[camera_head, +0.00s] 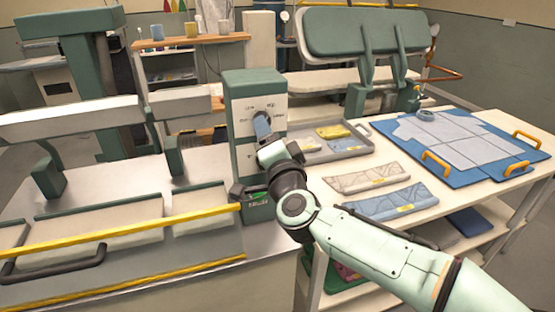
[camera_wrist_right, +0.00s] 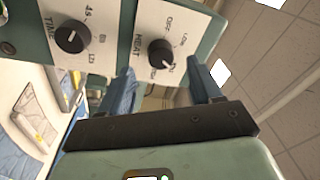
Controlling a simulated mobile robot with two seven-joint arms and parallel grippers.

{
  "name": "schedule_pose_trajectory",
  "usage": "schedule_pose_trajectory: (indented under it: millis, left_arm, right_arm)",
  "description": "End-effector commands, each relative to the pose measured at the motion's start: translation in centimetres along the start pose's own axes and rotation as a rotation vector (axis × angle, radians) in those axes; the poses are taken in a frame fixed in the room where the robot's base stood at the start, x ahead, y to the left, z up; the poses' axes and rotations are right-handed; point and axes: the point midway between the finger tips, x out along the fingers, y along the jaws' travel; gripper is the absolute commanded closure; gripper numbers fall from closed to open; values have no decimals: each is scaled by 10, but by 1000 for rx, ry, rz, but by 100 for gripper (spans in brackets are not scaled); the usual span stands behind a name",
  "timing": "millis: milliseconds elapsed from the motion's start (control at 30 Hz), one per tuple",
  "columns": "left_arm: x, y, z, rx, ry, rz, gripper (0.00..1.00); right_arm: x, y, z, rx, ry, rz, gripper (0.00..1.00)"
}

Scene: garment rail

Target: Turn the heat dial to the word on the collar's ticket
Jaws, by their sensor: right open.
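No ticket word is legible. My left gripper is out of view.
A second black knob, the time dial (camera_wrist_right: 72,36), sits beside the heat dial. A press with a yellow bar (camera_head: 120,230) stands left. A blue board (camera_head: 470,180) holds pale fabric.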

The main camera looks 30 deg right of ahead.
Motion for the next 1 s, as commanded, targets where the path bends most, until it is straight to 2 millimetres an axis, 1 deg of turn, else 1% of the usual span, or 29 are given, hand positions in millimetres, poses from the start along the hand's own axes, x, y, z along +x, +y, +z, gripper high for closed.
schedule_pose_trajectory:
  millis: [33, 200, 300, 400, 500, 600, 1000]
  left_arm:
    - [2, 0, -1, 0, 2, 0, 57]
    - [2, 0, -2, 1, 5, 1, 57]
    - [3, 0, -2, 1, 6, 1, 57]
    - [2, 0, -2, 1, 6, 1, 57]
    - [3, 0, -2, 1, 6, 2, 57]
    - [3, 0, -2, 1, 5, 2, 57]
    - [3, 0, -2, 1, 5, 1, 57]
  right_arm:
    - [-14, 0, 0, 0, 0, -3, 36]
    - [-51, -1, 0, 1, -1, -3, 36]
    - [-69, 0, 0, 0, 1, -3, 36]
    - [-81, -1, 0, 1, -1, -2, 36]
    - [-88, -1, 0, 1, 0, -2, 36]
    - [-91, 0, 1, 0, -1, 0, 36]
    - [-90, 0, 1, 1, -1, 0, 36]
